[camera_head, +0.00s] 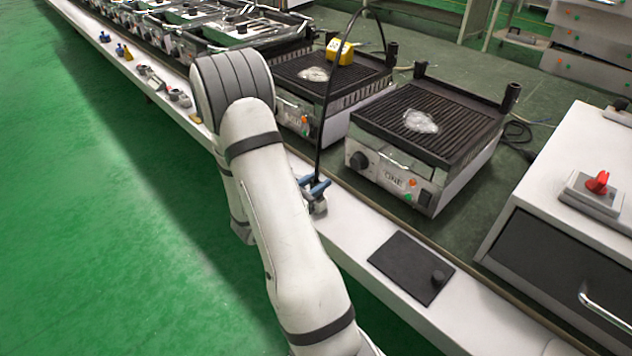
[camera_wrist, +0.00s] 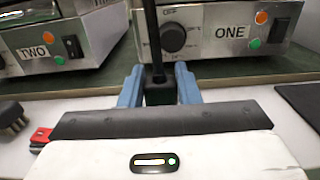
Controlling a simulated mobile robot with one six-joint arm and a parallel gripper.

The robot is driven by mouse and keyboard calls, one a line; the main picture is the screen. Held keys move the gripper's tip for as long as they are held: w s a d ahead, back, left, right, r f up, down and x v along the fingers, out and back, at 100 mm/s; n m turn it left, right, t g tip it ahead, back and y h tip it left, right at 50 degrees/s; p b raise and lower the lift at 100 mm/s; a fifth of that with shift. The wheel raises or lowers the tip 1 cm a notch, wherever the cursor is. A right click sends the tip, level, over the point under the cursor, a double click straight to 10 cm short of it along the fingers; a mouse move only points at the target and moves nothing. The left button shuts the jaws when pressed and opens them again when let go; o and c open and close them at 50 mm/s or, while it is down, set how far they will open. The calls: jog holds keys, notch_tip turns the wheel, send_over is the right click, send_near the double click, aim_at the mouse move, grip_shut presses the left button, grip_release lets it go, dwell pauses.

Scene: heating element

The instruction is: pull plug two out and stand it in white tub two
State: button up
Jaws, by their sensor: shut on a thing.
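My gripper (camera_head: 316,187) is over the white ledge in front of the griddles, its blue fingers closed. In the wrist view, the fingers (camera_wrist: 160,88) grip a dark block, the plug (camera_wrist: 159,92), from both sides. A black cable (camera_head: 328,110) rises from it and arches over the griddle marked TWO (camera_head: 340,105). The plug's number is not legible, and its lower end is hidden by my gripper. No white tub can be made out in either view.
Griddle ONE (camera_head: 425,140) stands right of griddle TWO. A black plate with a knob (camera_head: 411,268) lies on the ledge (camera_head: 350,222). A yellow box (camera_head: 340,51) is on griddle TWO. A dark round piece (camera_wrist: 12,116) and a red piece (camera_wrist: 40,139) lie left of my gripper.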

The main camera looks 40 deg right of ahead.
jog(key=shift+f+b, duration=0.8)
jog(key=shift+f, duration=0.3)
jog(key=o, duration=1)
jog(key=shift+o, duration=0.2)
jog(key=a+p, duration=0.1)
jog(key=a, duration=0.6)
jog(key=shift+s+a, duration=0.25)
jog(key=shift+a, duration=0.15)
